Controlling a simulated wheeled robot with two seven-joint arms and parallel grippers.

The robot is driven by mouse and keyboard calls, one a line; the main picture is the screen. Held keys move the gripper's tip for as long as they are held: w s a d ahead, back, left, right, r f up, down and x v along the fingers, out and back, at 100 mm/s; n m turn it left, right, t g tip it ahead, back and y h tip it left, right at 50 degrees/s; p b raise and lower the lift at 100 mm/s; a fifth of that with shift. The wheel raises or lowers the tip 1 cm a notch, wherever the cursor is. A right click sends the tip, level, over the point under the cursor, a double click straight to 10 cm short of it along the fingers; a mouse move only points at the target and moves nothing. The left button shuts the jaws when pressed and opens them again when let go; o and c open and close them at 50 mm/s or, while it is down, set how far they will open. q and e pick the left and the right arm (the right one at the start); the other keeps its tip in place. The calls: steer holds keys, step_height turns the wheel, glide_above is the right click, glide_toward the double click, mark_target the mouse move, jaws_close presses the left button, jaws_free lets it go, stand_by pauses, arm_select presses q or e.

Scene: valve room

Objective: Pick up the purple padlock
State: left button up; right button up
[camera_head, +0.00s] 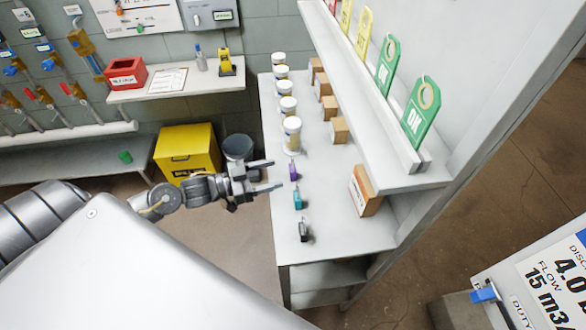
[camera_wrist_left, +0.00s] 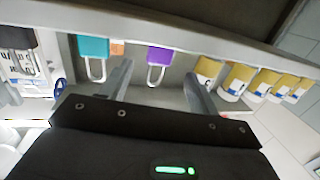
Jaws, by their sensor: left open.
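The purple padlock (camera_head: 293,172) stands near the left edge of the grey shelf table, between the white jars and a teal padlock (camera_head: 298,198). My left gripper (camera_head: 278,175) is open, its two fingers pointing at the purple padlock from the left. In the left wrist view the purple padlock (camera_wrist_left: 159,57) shows between and beyond the two open fingers (camera_wrist_left: 160,85), with its silver shackle pointing down in the picture. The teal padlock (camera_wrist_left: 93,50) is to its left there. I see no contact with the purple padlock. My right gripper is not in view.
A black padlock (camera_head: 303,230) stands nearer on the table (camera_head: 340,240). Several white jars (camera_head: 291,135) line the table's left edge farther back. Cardboard boxes (camera_head: 366,192) stand under a ledge with green tags (camera_head: 421,112). A yellow bin (camera_head: 186,152) is on the floor behind my left arm.

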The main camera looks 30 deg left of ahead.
mark_target(291, 167)
arm_select(q)
steer(key=shift+x, duration=0.85)
steer(key=shift+d, duration=0.1)
steer(key=p+x, duration=0.2)
steer(key=x, duration=0.2)
steer(key=shift+w+d+r+p, duration=0.1)
steer(key=shift+w+p, duration=0.2)
steer(key=shift+p, duration=0.05)
steer(key=shift+w+d, duration=0.2)
steer(key=shift+d, duration=0.05)
steer(key=shift+s+a, duration=0.1)
steer(key=shift+c, duration=0.3)
steer(key=c, duration=0.9)
